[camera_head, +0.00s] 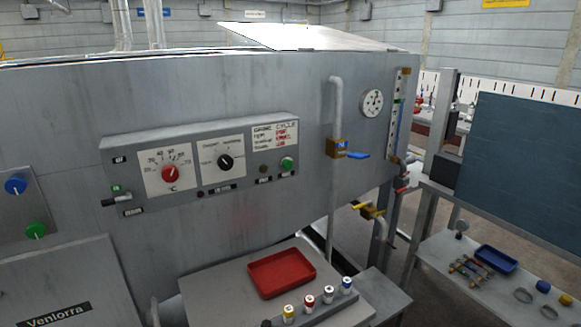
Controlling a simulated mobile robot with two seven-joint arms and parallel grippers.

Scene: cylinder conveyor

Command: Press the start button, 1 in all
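A grey control panel (205,200) is fixed to the front of a large grey machine. At its right end is a round green button (287,164), with a small dark label under it too small to read. A second green button (36,230) sits on a separate plate at the far left, below a blue button (16,185). I cannot read which one is marked start. The panel also carries a red knob (169,174) on a temperature dial and a black knob (225,162). Neither of my grippers shows in this view.
Below the panel, a grey shelf (215,285) holds a red tray (282,273) and several capped vials (309,302). A pipe (333,200) with a blue-handled valve (350,152) stands right of the panel. A bench with a blue tray (496,259) is at right.

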